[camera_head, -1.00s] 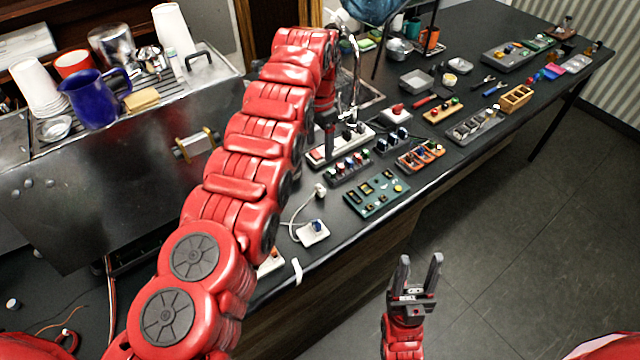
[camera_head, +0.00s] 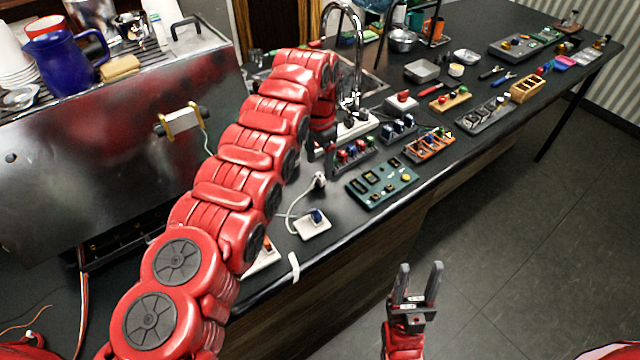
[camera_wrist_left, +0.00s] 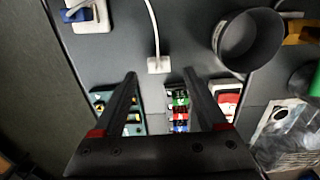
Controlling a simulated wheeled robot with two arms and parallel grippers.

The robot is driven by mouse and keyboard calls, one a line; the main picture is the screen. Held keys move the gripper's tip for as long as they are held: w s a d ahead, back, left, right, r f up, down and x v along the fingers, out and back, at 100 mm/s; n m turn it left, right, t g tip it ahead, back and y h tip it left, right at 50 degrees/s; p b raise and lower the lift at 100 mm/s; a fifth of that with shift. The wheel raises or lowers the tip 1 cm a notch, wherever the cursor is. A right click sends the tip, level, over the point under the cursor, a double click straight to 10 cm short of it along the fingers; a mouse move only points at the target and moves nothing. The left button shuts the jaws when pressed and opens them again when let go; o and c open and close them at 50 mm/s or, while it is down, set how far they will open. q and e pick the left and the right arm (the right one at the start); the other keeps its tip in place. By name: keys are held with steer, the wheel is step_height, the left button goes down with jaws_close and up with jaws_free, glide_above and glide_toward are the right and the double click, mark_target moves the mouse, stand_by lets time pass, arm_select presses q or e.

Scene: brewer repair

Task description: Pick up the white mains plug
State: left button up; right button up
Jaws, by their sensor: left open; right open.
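The white mains plug (camera_head: 319,180) lies on the dark counter, with its white cable curving toward a white block with a blue part (camera_head: 313,226). In the left wrist view the plug (camera_wrist_left: 158,65) sits just beyond and between my left fingertips, its cable running up the picture. My left gripper (camera_wrist_left: 160,75) is open and empty, pointing down over the counter. In the head view it (camera_head: 316,160) is partly hidden by its own arm, close to the plug. My right gripper (camera_head: 418,268) is open and empty, in front of the counter edge.
A green board (camera_head: 382,186) and a rack of coloured parts (camera_head: 352,154) lie near the plug. A dark round cup (camera_wrist_left: 249,40) is right of the plug in the wrist view. The steel brewer (camera_head: 90,170) stands left. Several trays and tools fill the far counter.

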mark_target(320, 176)
arm_select(q)
steer(key=shift+f+p, duration=0.45)
steer(key=shift+f, duration=0.1)
step_height(320, 176, down, 4)
steer(key=shift+d+f+p, duration=0.1)
steer(key=shift+p, duration=0.5)
jaws_close()
